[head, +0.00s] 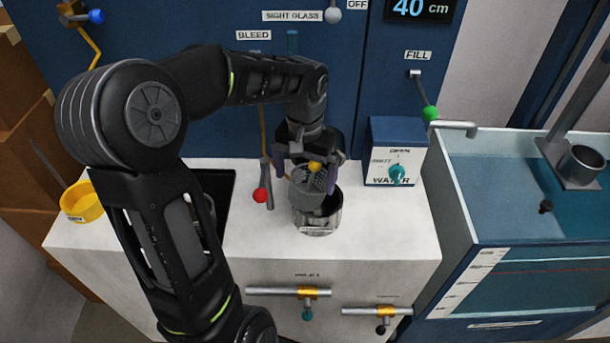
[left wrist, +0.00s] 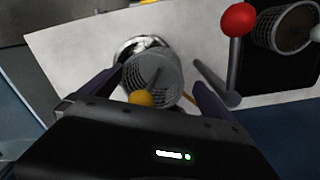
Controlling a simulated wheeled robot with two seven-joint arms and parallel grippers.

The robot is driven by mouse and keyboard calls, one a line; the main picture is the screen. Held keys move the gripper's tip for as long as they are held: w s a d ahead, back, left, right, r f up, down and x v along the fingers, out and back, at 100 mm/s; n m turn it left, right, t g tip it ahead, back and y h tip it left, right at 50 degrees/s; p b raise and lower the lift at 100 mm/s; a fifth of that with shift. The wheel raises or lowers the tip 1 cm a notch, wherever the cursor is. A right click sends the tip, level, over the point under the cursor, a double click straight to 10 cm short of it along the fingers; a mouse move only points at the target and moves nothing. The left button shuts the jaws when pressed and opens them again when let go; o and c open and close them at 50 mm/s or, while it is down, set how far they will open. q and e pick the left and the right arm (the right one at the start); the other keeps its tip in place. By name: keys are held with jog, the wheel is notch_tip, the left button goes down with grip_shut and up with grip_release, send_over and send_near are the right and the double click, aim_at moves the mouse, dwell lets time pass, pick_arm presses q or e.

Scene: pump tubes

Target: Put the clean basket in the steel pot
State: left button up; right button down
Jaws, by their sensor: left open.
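The clean basket is a grey perforated cup (head: 312,185) with a yellow knob, at the mouth of the steel pot (head: 322,228) on the white counter. It looks tilted, overlapping the pot's opening; how deep it sits I cannot tell. In the left wrist view the basket (left wrist: 158,72) covers part of the pot's shiny rim (left wrist: 126,50). My left gripper (head: 309,172) is open above the pot, its purple fingers on either side of the basket, with gaps showing in the left wrist view (left wrist: 155,88). My right gripper is not in view.
A red-knobbed lever (head: 262,193) stands close left of the pot. A water box (head: 397,150) stands right, a yellow cup (head: 82,203) far left, a water tank (head: 530,200) beyond the counter.

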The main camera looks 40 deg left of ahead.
aim_at(304, 178)
pick_arm(q)
notch_tip(304, 178, up, 12)
dwell(0.3)
jog(key=shift+f, duration=0.1)
dwell(0.5)
